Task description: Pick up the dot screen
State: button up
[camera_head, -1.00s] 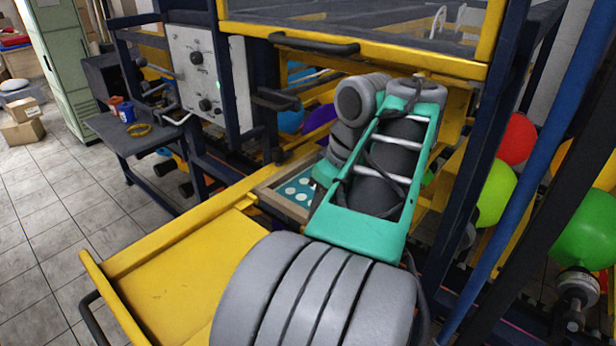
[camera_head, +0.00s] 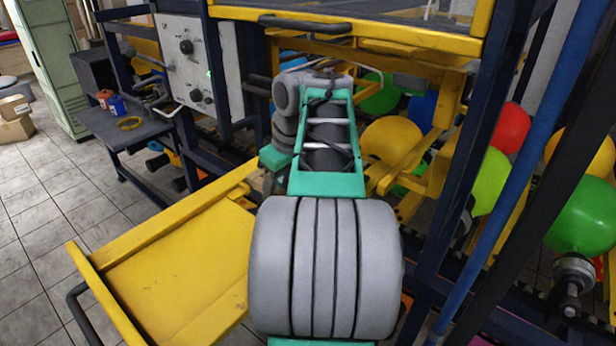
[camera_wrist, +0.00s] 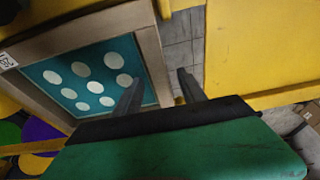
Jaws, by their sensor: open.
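The dot screen shows in the wrist view as a teal panel with several white dots in a pale wooden frame (camera_wrist: 149,52). My gripper (camera_wrist: 160,76) is open, with one finger on each side of the frame's right bar as seen in the picture. The left finger overlaps the teal panel and the right finger is over the gap outside the frame. I cannot tell whether the fingers touch the frame. In the head view my arm hides the dot screen, and the fingertips are hidden too.
A yellow tray (camera_head: 178,270) lies left of my arm. The machine's yellow upper bar (camera_head: 400,38) and dark post (camera_head: 470,150) stand close around the arm. Balloons (camera_head: 490,180) hang at right. A side table (camera_head: 110,128) stands at far left.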

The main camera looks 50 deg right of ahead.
grip_shut()
dwell(0.4)
